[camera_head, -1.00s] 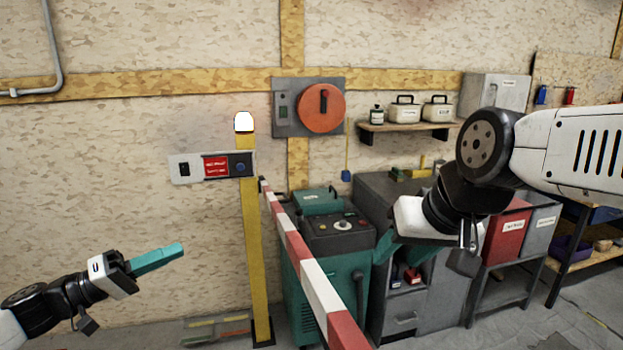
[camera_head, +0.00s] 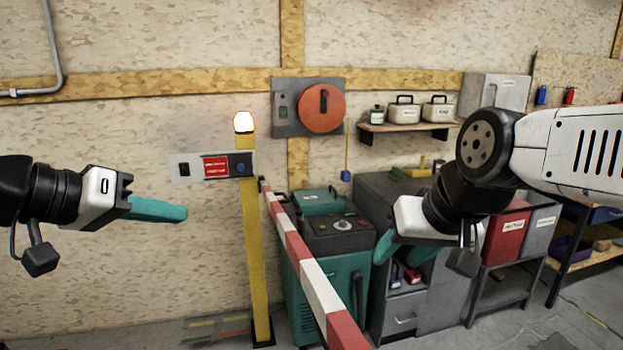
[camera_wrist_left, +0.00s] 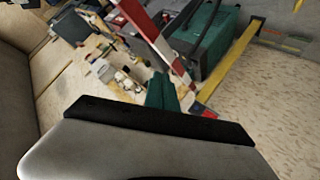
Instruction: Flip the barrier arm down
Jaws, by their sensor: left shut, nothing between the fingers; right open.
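The red-and-white striped barrier arm (camera_head: 318,287) runs from the yellow post (camera_head: 254,255) toward me, down the picture to the bottom edge. Its near end is out of frame. It also shows in the left wrist view (camera_wrist_left: 147,30). A lit lamp (camera_head: 243,122) tops the post, and a grey control panel (camera_head: 188,168) with a red label and a blue button is beside it. My left gripper (camera_head: 184,214) is shut and empty, in the air left of the post and apart from it. My right gripper (camera_head: 402,252) is open and empty, right of the barrier arm.
A teal machine (camera_head: 345,270) stands behind the barrier arm. A grey cabinet (camera_head: 420,305) and a red bin (camera_head: 505,235) stand to the right. A red rotary switch (camera_head: 322,108) is on the wall. The space between my left gripper and the post looks clear.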

